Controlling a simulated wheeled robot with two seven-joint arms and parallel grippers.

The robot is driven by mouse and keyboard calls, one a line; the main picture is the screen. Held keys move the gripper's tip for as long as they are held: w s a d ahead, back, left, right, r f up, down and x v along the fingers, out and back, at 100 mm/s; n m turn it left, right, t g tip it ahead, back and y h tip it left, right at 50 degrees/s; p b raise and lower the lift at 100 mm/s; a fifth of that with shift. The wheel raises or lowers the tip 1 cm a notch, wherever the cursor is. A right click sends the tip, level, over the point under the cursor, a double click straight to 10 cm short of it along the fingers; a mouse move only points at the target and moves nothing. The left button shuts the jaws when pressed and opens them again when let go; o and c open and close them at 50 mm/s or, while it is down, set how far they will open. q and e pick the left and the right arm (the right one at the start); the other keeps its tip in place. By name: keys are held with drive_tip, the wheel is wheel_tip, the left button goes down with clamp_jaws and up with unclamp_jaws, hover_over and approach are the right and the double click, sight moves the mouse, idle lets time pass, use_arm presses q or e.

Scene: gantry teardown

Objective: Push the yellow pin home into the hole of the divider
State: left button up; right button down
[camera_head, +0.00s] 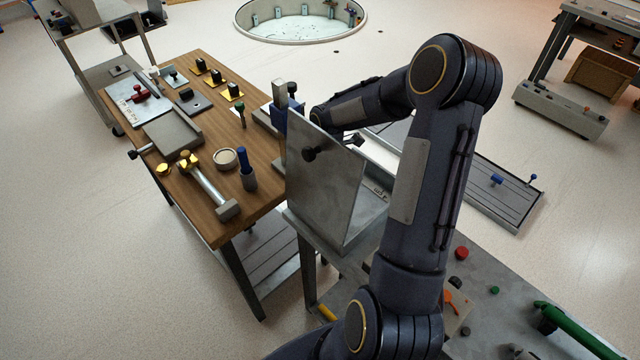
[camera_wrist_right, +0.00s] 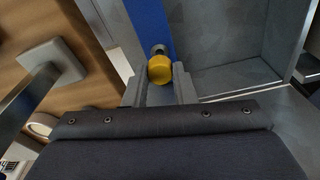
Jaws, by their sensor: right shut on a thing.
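In the right wrist view, the yellow pin (camera_wrist_right: 160,70) shows its round yellow head between the two fingers of my right gripper (camera_wrist_right: 160,76). The gripper is shut on it. A short grey part (camera_wrist_right: 158,49) shows just beyond the head, against a blue upright strip (camera_wrist_right: 148,18) that looks like the divider. The hole itself is hidden, and I cannot tell how deep the pin sits. In the head view my right arm reaches behind a grey upright panel (camera_head: 325,185), and the pin is hidden there. My left gripper is not in view.
The wooden bench (camera_head: 205,222) at left holds a grey tray (camera_head: 172,137), a hammer-like tool (camera_head: 212,187) and a blue-handled tool (camera_head: 247,170). A grey-walled compartment (camera_wrist_right: 230,80) lies right of the pin in the wrist view. A green cylinder (camera_head: 575,328) lies at lower right.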

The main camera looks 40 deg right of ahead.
drive_tip(key=shift+f, duration=0.15)
drive_tip(key=shift+f+b, duration=1.05)
drive_tip(key=shift+f, duration=0.2)
drive_tip(key=c, duration=1.1)
unclamp_jaws()
drive_tip(key=r, duration=0.4)
drive_tip(key=d+r, duration=0.1)
drive_tip(key=r, duration=0.2)
drive_tip(key=shift+r, duration=0.8)
wheel_tip(320, 180, up, 3)
drive_tip(key=p, duration=0.3)
